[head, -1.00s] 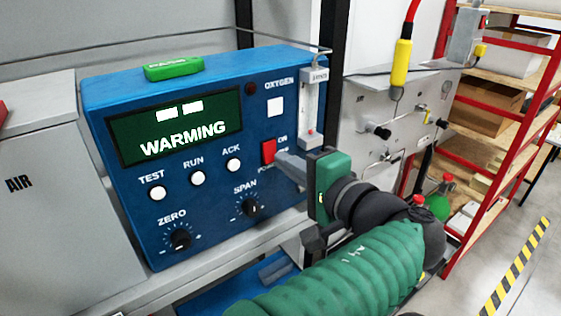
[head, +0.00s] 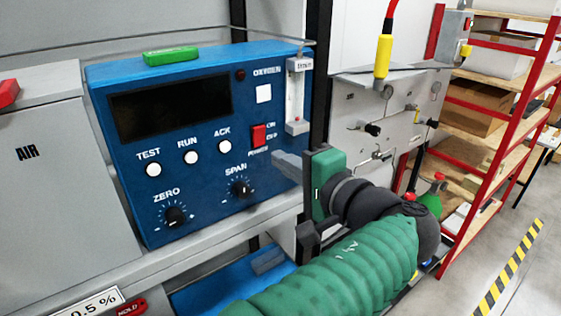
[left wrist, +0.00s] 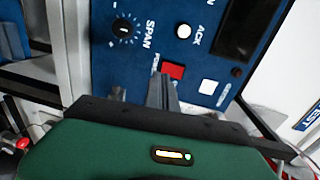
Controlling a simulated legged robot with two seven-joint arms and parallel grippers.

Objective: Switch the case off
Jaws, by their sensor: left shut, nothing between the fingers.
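The blue analyser case (head: 205,170) stands on a grey shelf, and its display (head: 170,103) is dark. The red power switch (head: 259,135), marked ON and OFF, is on the right of its front panel; the left wrist view also shows the switch (left wrist: 173,71). My left gripper (head: 279,158) is shut and empty, its grey fingers just below and right of the switch. In the left wrist view the fingertips (left wrist: 161,80) lie close by the switch; I cannot tell whether they touch. My right gripper is not in view.
A flow tube (head: 298,95) is at the panel's right edge. White buttons and the ZERO (head: 174,216) and SPAN (head: 240,188) knobs are to the left. A grey AIR box (head: 50,180) stands at left. A grey panel with valves (head: 400,115) and red shelving (head: 480,120) are at right.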

